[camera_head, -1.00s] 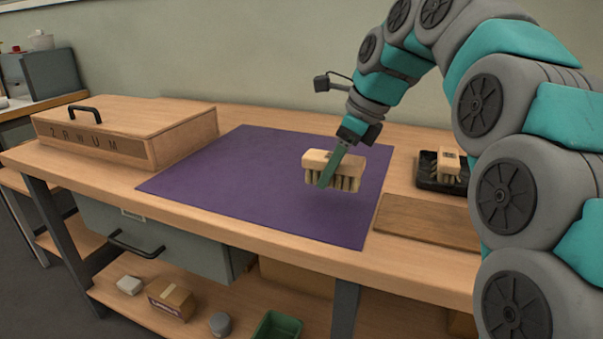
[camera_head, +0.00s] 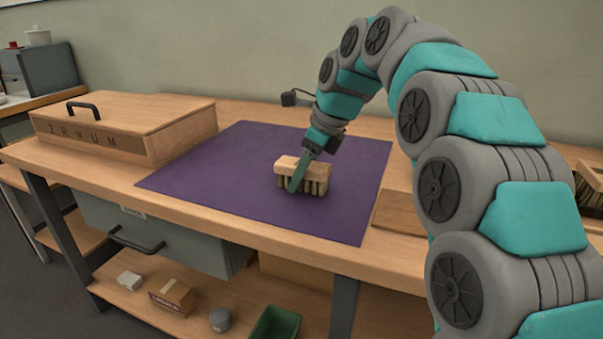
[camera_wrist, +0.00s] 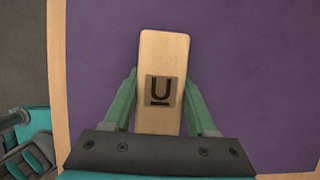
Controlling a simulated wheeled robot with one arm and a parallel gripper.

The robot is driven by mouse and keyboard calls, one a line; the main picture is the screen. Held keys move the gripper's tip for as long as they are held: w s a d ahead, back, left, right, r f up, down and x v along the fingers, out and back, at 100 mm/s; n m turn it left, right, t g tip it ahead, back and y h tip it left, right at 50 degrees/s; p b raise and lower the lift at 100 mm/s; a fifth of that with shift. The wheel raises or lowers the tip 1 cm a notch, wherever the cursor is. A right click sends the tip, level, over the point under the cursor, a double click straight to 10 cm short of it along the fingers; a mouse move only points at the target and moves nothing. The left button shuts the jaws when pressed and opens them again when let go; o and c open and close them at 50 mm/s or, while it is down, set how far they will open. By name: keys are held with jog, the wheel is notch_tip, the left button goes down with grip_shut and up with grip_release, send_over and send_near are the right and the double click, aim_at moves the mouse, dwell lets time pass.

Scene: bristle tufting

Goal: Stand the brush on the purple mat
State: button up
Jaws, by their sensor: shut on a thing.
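The brush is a pale wooden block (camera_head: 313,166) with tufts of bristles pointing down. My gripper (camera_head: 293,187) is shut on the brush, with its green fingers on the block's two long sides. The brush is upright over the middle-right part of the purple mat (camera_head: 220,190). I cannot tell whether the bristle tips touch the mat. The bristles are hidden there.
A wooden box (camera_head: 125,125) with a black handle and letters stands left of the mat. A wooden board (camera_head: 400,212) lies right of the mat, partly behind my arm. The mat around the brush is clear. Small items sit on the lower shelf.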

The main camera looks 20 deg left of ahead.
jog(key=o, duration=1.3)
